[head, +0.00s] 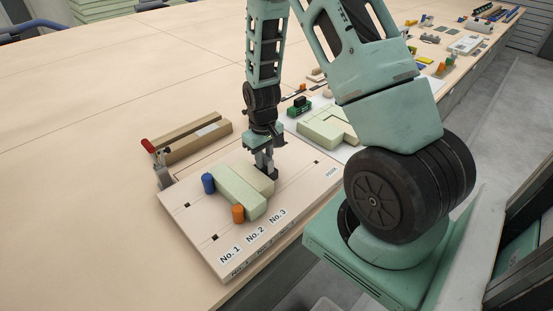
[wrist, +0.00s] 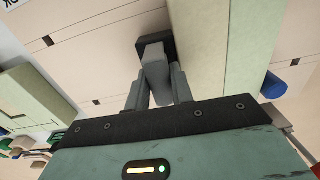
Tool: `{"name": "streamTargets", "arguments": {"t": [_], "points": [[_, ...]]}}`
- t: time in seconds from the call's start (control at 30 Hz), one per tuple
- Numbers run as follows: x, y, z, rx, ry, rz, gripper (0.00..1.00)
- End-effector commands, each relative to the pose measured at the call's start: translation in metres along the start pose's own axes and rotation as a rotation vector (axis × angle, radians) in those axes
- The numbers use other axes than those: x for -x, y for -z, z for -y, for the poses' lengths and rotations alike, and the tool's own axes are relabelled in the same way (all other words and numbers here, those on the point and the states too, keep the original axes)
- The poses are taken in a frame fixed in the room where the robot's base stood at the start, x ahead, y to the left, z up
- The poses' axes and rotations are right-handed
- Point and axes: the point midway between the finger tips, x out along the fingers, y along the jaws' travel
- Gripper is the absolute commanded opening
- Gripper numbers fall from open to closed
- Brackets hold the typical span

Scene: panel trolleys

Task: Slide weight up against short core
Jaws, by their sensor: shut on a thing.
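A dark weight (wrist: 142,46) with a grey upright grip is in my gripper (wrist: 154,85), whose fingers are shut on that grip. In the head view, the weight (head: 273,173) sits low at the board, under my gripper (head: 265,160). A short cream block, seemingly the short core (head: 261,178), lies right beside the weight; the wrist view shows this core (wrist: 196,45) at the weight's right. They look touching or nearly so; I cannot tell which. A longer pale green bar (head: 238,190) lies against the core's other side.
The board (head: 185,228) carries No.1, No.2 and No.3 labels and small dark slots. A blue peg (head: 208,183) and an orange peg (head: 238,213) stand beside the bar.

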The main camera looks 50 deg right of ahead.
Motion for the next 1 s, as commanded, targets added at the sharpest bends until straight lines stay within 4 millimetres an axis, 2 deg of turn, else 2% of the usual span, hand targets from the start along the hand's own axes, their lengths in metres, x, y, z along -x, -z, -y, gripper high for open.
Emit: {"name": "streamTargets", "arguments": {"t": [0.83,0.87,0.9,0.93,1.0], "points": [[-0.0011,-0.0015,0.0118,0.004,0.007,0.005,0.0],[-0.0011,-0.0015,0.012,0.004,0.008,0.005,0.31],[-0.0012,-0.0015,0.012,0.005,0.008,0.005,0.42],[-0.0012,-0.0015,0.0116,0.004,0.007,0.005,0.48],[-0.0011,-0.0014,0.0107,0.004,0.006,0.005,0.48]]}}
